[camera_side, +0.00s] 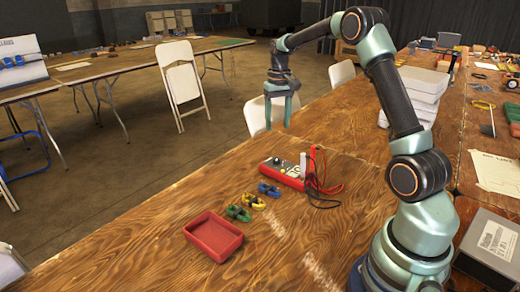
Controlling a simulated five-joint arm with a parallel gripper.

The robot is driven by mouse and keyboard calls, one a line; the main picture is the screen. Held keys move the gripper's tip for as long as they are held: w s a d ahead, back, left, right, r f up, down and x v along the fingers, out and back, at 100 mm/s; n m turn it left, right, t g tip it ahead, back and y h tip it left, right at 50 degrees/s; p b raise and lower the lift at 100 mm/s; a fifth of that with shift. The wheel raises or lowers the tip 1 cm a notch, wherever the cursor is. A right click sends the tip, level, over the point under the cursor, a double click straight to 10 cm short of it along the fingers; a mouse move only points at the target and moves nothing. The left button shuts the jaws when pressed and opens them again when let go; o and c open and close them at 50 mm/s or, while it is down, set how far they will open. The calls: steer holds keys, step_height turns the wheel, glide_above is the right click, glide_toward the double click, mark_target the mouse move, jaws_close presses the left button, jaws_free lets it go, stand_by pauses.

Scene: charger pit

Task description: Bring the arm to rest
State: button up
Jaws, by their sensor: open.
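My gripper (282,108) is open and empty. It hangs pointing down, well above the wooden table (150,235), near a white folding chair behind the table. My arm is raised and bent, reaching from its base at the right front over to the left. Nothing touches the gripper.
A red tray (213,236) lies on the table, beside green (238,213), yellow (253,201) and blue (268,190) clamp-like pieces. A red and grey device (284,172) with red and black cables (323,182) is behind them. White boxes (420,90) and a grey box (492,245) stand right.

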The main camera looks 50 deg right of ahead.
steer(key=s+a+r+n+t, duration=0.2)
steer(key=s+a+r, duration=0.1)
steer(key=a+r, duration=0.3)
steer(key=s+a+r+n+t, duration=0.1)
steer(key=s+a+r, duration=0.25)
steer(key=a, duration=0.45)
steer(key=s+a+f+n+t, duration=0.1)
steer(key=s+a+n+t, duration=0.1)
steer(key=s+a, duration=0.7)
steer(key=shift+s+n+t, duration=0.25)
steer(key=shift+n+t, duration=0.05)
steer(key=shift+n, duration=0.3)
